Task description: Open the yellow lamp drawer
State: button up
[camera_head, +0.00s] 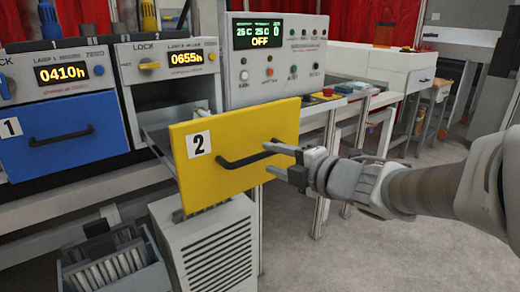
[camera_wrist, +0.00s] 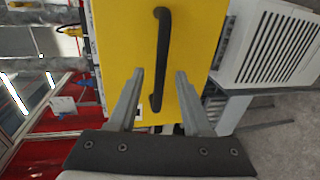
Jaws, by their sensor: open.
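The yellow drawer front (camera_head: 225,125), marked 2, stands pulled out from its cabinet in the head view, with a dark side wall showing behind it. Its black bar handle (camera_head: 248,157) runs across the front. My gripper (camera_head: 280,160) is at the right end of the handle with its fingers apart. In the wrist view the yellow front (camera_wrist: 195,45) fills the middle, and the handle (camera_wrist: 160,60) runs upright in the picture. Its near end lies between the open fingers of my gripper (camera_wrist: 160,80). I cannot tell whether a finger touches the handle.
A blue drawer (camera_head: 60,135) marked 1 is at the left. A control panel (camera_head: 275,60) with a green display stands behind the yellow drawer. A white vented unit (camera_head: 215,245) is below it. The grey floor (camera_head: 400,250) at the right is open.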

jog(key=p+v, duration=0.2)
jog(key=v, duration=1)
jog(key=shift+s, duration=0.3)
jog(key=shift+d, duration=0.1)
jog(key=w+d+r+m+t+h+p, duration=0.15)
jog(key=d+r+m+h+p, duration=0.4)
jog(key=d+m+h, duration=0.75)
jog(key=s+a+f+m+g+y+p, duration=0.3)
jog(key=s+a+f+m+g+y, duration=0.1)
jog(key=s+a+m+g, duration=0.5)
jog(key=s+a+m, duration=0.2)
jog(key=s+a, duration=0.1)
jog(key=shift+s+m+p, duration=0.4)
